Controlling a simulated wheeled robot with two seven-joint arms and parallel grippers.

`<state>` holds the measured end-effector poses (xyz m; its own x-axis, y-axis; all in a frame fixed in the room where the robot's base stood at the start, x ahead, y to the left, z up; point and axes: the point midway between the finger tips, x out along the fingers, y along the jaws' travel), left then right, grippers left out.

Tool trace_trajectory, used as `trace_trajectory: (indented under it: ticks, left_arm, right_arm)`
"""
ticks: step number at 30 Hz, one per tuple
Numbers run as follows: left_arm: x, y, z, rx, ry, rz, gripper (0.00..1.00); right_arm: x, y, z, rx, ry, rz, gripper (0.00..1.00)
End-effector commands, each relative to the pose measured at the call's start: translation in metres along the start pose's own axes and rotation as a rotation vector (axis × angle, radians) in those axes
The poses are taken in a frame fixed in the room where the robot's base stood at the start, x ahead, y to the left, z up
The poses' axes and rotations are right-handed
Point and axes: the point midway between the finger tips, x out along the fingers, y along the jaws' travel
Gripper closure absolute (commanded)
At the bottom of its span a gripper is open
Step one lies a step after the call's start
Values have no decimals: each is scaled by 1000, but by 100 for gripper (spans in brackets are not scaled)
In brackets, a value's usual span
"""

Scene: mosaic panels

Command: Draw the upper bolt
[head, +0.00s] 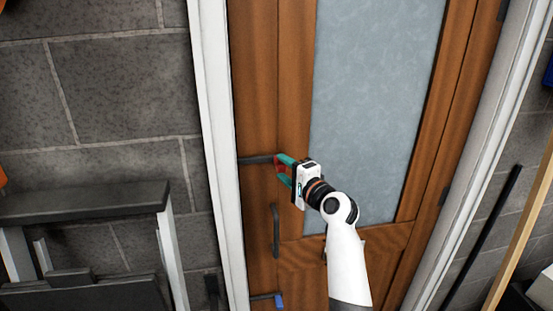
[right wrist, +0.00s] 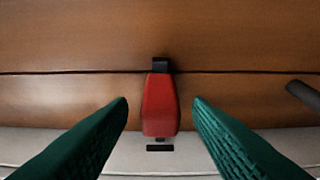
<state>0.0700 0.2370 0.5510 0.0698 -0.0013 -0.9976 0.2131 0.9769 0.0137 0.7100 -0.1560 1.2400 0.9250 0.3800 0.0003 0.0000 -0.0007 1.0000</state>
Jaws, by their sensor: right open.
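The wooden door (head: 255,60) fills the middle of the head view. The upper bolt (head: 258,160) is a dark bar at the door's left edge, with a red grip partly hidden by my right gripper (head: 284,172). In the right wrist view the red grip (right wrist: 160,105) sits between the two green fingers of my right gripper (right wrist: 160,108), with a gap on both sides. Dark bolt parts show above and below the grip. The right gripper is open. My left gripper is not in view.
A dark vertical door handle (head: 276,231) is below my right gripper. A lower bolt (head: 262,297) with a blue grip (head: 279,300) sits further down. A pale frame (head: 213,120) borders the door, and a dark-topped bench (head: 85,202) stands at left.

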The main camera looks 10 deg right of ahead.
Motion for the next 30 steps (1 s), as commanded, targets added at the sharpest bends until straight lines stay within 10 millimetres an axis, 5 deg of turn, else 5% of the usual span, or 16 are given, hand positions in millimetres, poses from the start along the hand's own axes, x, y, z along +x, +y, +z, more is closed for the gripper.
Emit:
trace_trajectory:
  ticks: [7,19,28,30]
  left_arm:
    - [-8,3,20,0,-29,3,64]
    - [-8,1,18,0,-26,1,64]
    - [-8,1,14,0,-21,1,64]
    - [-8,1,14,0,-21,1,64]
  right_arm:
    - [33,1,0,0,1,-1,55]
    - [41,-1,0,0,0,-1,55]
    - [41,-1,0,-1,-1,-1,100]
    - [41,-1,0,-1,-1,-1,100]
